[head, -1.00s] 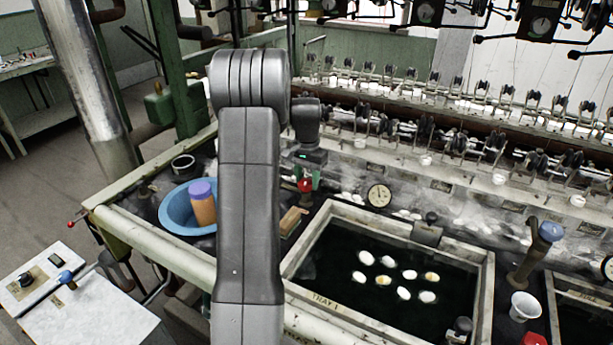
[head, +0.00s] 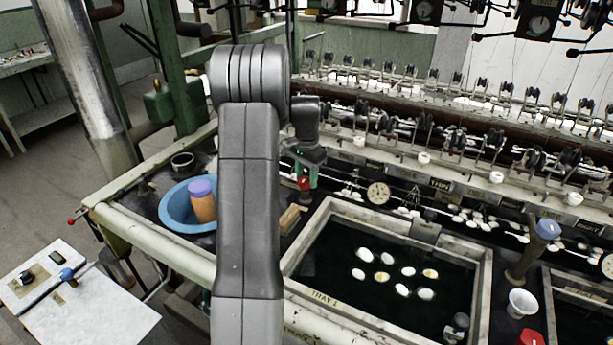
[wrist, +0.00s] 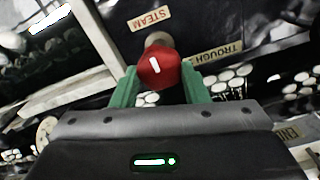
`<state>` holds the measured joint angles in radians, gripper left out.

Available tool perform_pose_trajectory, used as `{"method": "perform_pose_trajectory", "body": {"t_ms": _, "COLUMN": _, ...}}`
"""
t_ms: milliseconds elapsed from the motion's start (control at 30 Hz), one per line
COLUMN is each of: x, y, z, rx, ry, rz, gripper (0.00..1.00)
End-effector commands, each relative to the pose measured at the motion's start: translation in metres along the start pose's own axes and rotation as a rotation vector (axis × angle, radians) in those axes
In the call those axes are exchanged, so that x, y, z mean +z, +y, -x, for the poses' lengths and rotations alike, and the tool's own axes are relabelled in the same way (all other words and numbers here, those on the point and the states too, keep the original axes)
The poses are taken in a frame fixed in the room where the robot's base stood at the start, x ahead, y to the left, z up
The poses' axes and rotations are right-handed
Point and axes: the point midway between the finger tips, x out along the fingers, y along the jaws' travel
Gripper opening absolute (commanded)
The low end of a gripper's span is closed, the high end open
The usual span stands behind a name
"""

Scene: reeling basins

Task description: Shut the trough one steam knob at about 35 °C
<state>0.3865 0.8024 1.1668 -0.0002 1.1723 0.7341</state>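The red steam knob (wrist: 158,68) with a white pointer line shows in the wrist view beside labels reading STEAM (wrist: 150,18) and TROUGH (wrist: 216,58). In the head view the red knob (head: 304,182) sits behind the trough's far left corner. My gripper (wrist: 159,78) has its green fingers on either side of the knob, close against it, and looks shut on it. A round dial (head: 378,193) stands right of the knob; its needle is too small to read. Trough one (head: 325,298) holds dark water with several white cocoons.
A blue basin (head: 172,212) with an orange, purple-topped container (head: 203,202) stands left of my arm. A brush-like wooden block (head: 290,219) lies near the knob. A white cup (head: 522,303) and a blue-topped pipe (head: 546,230) are at right. Reeling spools line the back.

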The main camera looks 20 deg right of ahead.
Motion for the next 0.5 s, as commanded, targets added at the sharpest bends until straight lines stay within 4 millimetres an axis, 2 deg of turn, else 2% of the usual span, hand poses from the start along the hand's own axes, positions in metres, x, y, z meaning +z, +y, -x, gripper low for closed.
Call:
{"method": "perform_pose_trajectory", "body": {"t_ms": 33, "x": -0.0005, "y": -0.0003, "z": 0.0009, "rx": -0.002, "ry": 0.002, "rz": -0.001, "gripper": 0.50}}
{"method": "perform_pose_trajectory", "body": {"t_ms": 100, "x": -0.0004, "y": -0.0002, "z": 0.0008, "rx": -0.001, "ry": 0.002, "rz": 0.000, "gripper": 0.62}}
{"method": "perform_pose_trajectory", "body": {"t_ms": 367, "x": -0.0001, "y": -0.0001, "z": 0.0006, "rx": -0.001, "ry": 0.001, "rz": 0.001, "gripper": 0.62}}
{"method": "perform_pose_trajectory", "body": {"t_ms": 500, "x": -0.0005, "y": -0.0005, "z": 0.0090, "rx": -0.002, "ry": 0.002, "rz": 0.001, "gripper": 0.62}}
